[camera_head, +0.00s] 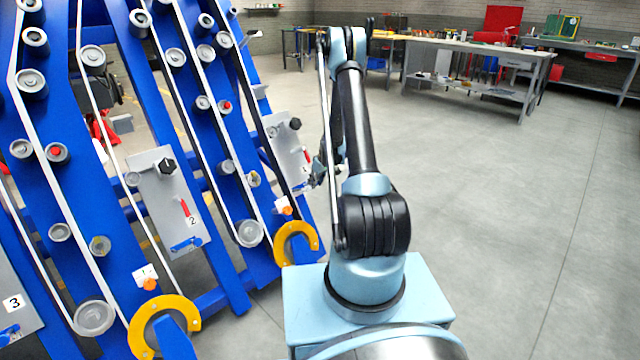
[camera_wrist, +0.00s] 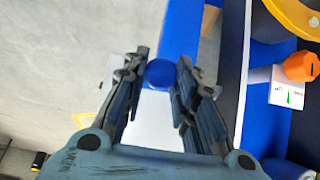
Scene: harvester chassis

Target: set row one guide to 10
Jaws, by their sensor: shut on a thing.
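My gripper (camera_wrist: 160,80) has its two fingers on either side of a round blue knob (camera_wrist: 160,74) in the wrist view and is shut on it. A pale plate shows below the knob, between the fingers. In the head view the row one panel (camera_head: 286,150) is a grey plate with a black knob, left of my arm. My gripper (camera_head: 319,177) is small there, at the panel's right edge and partly hidden by my arm. An orange knob (camera_wrist: 301,66) with a white label (camera_wrist: 288,95) sits to the right in the wrist view. The guide's setting cannot be read.
Blue frames with rollers and belts stand at the left, with panel 2 (camera_head: 168,200) and panel 3 (camera_head: 15,305) nearer. A yellow curved piece (camera_head: 298,240) stands close to my base's left. Workbenches (camera_head: 470,70) line the back. The floor at the right is clear.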

